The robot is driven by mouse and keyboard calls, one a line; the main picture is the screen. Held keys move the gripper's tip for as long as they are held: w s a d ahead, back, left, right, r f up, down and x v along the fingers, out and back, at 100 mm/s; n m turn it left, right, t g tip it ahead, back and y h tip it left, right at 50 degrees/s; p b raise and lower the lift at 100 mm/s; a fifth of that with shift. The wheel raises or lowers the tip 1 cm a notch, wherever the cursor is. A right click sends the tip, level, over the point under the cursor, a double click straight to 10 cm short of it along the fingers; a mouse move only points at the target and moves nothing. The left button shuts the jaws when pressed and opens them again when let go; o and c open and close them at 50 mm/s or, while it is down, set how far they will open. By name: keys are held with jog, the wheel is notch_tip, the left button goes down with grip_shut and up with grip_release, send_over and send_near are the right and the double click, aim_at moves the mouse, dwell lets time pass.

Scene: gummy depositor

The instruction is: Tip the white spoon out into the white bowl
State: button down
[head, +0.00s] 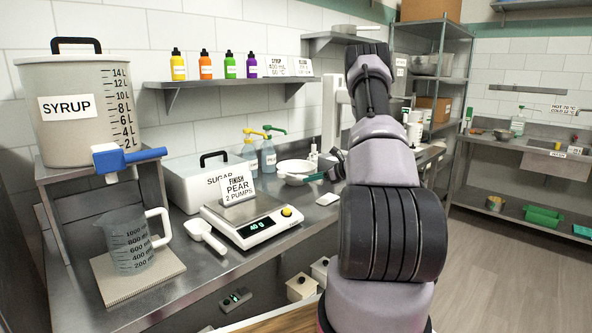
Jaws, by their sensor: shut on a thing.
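The white bowl (297,164) stands on the steel counter, behind and right of the scale. My gripper (320,175) is just right of the bowl, small and partly hidden by my arm. It is shut on what looks like the white spoon (292,180), whose pale head shows at the bowl's near side. At this size I cannot tell how far the spoon is tilted, whether it touches the bowl, or what it holds.
A scale (252,222) with a pear pump card stands before the bowl. A white scoop (206,238) lies left of it. Pump bottles (268,156) stand behind the bowl. A measuring jug (130,243), sugar bin (203,183) and syrup tank (80,110) stand left.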

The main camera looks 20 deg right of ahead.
jog(key=shift+r, duration=2.5)
jog(key=s+a, duration=0.2)
jog(key=s, duration=0.5)
jog(key=shift+s+a, duration=0.3)
jog(key=shift+s, duration=0.05)
